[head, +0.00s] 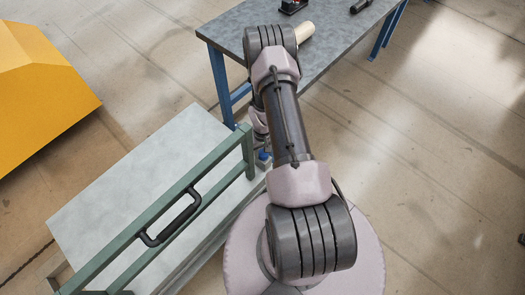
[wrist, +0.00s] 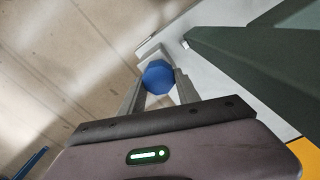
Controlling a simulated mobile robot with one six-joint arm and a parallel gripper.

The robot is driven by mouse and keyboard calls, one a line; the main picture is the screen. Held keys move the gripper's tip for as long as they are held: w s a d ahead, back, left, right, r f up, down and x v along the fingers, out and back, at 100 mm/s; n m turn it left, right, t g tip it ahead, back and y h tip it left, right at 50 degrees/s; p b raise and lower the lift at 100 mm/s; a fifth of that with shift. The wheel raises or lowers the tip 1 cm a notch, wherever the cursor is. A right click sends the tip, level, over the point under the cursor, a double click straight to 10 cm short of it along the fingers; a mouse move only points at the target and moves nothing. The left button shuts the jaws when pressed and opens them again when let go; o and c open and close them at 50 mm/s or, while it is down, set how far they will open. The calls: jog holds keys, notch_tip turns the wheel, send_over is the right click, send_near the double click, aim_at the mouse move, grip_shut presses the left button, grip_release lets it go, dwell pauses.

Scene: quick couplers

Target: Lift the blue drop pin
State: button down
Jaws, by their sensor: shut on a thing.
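The blue drop pin (wrist: 158,77) shows in the wrist view as a faceted blue knob between the two grey fingers of my gripper (wrist: 157,88). The gripper is shut on it, one finger on each side. In the head view a small blue part of the pin (head: 264,157) shows beside my arm, at the right end of the green rail. The pin's lower part is hidden, so I cannot tell whether it sits in its hole or is raised. My gripper is mostly hidden behind the arm in the head view.
A grey-topped cart (head: 120,185) with a green frame (head: 215,175) and black handle (head: 172,220) stands at left. A blue-legged table (head: 345,45) is behind, with a cream cylinder (head: 305,32) on it. A yellow block (head: 45,95) is far left. Floor at right is clear.

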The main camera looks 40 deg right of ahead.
jog(key=shift+r+p, duration=1.45)
jog(key=shift+r, duration=0.95)
jog(key=shift+w+d+f, duration=0.1)
jog(key=shift+f, duration=0.05)
jog(key=c, duration=0.9)
grip_release()
notch_tip(320, 180, up, 17)
jog(key=p, duration=0.5)
jog(key=shift+r+p, duration=0.2)
jog(key=shift+p, duration=0.1)
